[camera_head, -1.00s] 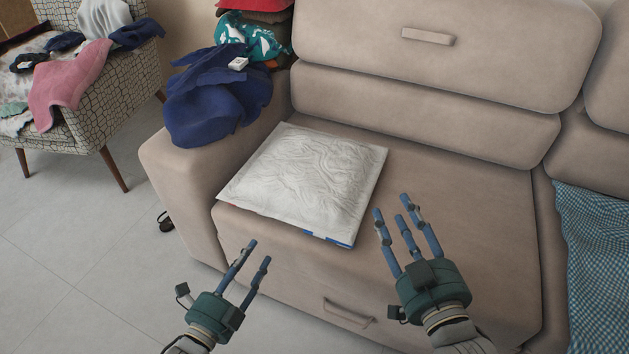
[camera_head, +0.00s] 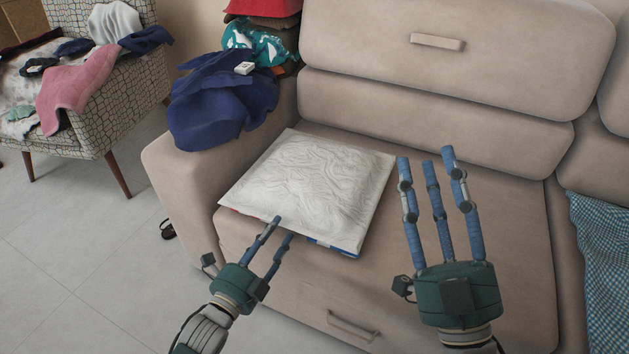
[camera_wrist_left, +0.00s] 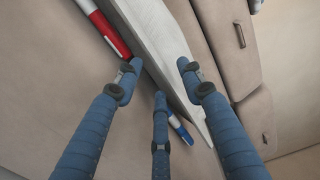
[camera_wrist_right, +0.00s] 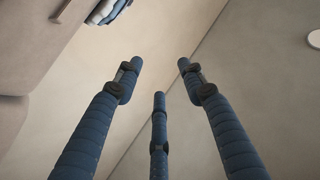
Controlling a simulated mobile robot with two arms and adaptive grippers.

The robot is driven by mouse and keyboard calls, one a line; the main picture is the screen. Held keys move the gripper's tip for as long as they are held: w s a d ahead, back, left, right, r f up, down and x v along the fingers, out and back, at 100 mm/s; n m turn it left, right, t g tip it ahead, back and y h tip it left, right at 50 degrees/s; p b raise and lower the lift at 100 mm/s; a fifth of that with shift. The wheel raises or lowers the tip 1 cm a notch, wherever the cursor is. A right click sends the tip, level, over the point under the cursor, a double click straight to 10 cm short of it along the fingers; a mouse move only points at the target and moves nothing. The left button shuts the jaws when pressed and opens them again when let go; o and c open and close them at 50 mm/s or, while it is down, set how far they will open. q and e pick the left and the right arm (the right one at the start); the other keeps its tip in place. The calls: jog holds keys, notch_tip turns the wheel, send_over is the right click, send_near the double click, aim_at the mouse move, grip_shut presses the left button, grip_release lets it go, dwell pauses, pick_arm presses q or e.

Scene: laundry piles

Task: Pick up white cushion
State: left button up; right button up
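The white cushion (camera_head: 310,180) lies flat on the sofa seat near its left armrest, with a wrinkled top. Its front edge shows in the left wrist view (camera_wrist_left: 158,40), running between my spread fingers. My left gripper (camera_head: 278,228) is open and empty at the cushion's front edge. Its fingertips overlap that edge in the head view; I cannot tell whether they touch it. My right gripper (camera_head: 428,160) is open and empty, to the right of the cushion.
The beige sofa (camera_head: 500,190) has a left armrest (camera_head: 180,180) with a navy cloth (camera_head: 205,105) piled on it. Red and blue items (camera_wrist_left: 108,32) show beside the cushion's edge. A checked blue cloth (camera_head: 605,250) lies at the right. The seat right of the cushion is clear.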

pick_arm(q)
jog(key=x, duration=0.2)
jog(key=shift+w+d+b, duration=0.15)
jog(key=shift+w+b, duration=0.2)
grip_shut()
jog(key=shift+r, duration=0.1)
pick_arm(e)
jog(key=s+r+t, duration=0.1)
jog(key=r, duration=0.1)
jog(key=s+r+t+y, duration=0.1)
jog(key=s+r, duration=0.1)
jog(key=shift+s+d, duration=0.2)
